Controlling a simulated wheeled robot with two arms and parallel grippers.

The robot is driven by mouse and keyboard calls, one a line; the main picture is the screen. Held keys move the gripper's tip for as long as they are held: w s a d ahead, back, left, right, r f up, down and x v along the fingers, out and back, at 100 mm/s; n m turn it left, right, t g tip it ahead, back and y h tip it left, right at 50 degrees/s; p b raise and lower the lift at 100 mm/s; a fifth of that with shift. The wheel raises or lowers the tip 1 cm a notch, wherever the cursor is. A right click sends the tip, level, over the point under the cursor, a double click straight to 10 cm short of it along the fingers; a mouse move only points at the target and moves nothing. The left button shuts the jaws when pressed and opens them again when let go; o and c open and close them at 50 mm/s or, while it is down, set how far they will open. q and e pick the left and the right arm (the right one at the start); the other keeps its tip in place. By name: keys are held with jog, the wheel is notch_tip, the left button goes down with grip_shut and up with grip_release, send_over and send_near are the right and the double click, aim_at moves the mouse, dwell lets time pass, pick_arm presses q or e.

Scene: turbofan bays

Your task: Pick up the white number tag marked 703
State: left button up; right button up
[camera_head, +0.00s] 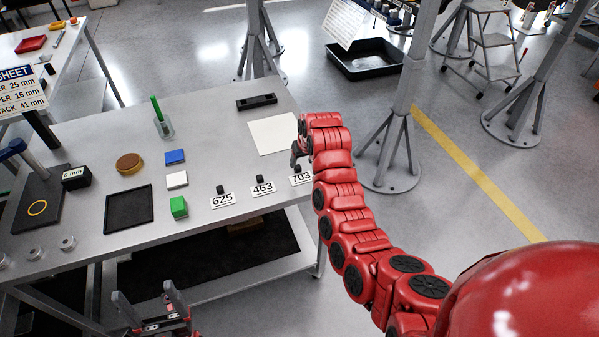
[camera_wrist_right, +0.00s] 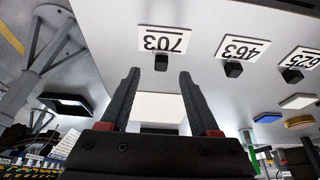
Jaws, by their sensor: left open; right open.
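The white number tag 703 (camera_head: 301,179) lies near the right end of the grey table's front edge, with a small black knob (camera_wrist_right: 161,62) by it. In the right wrist view the tag (camera_wrist_right: 165,40) appears upside down, just past the fingertips. My right gripper (camera_wrist_right: 160,74) is open and empty, its two fingers on either side of the knob's line; I cannot tell whether the knob is between them. In the head view the red right arm partly hides this gripper (camera_head: 298,155). My left gripper (camera_head: 145,303) is open and empty, low in front of the table.
Tags 463 (camera_head: 263,189) and 625 (camera_head: 222,201), each with a black knob, lie left of tag 703. A white sheet (camera_head: 273,135) lies behind. Green (camera_head: 178,207), white (camera_head: 176,180) and blue (camera_head: 175,157) blocks and a black tray (camera_head: 130,210) are further left.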

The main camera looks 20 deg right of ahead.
aim_at(299, 169)
jog(key=shift+p+x, duration=1.2)
jog(key=shift+x, duration=1.3)
jog(key=shift+a+f, duration=0.1)
jog(key=shift+f, duration=0.15)
grip_shut()
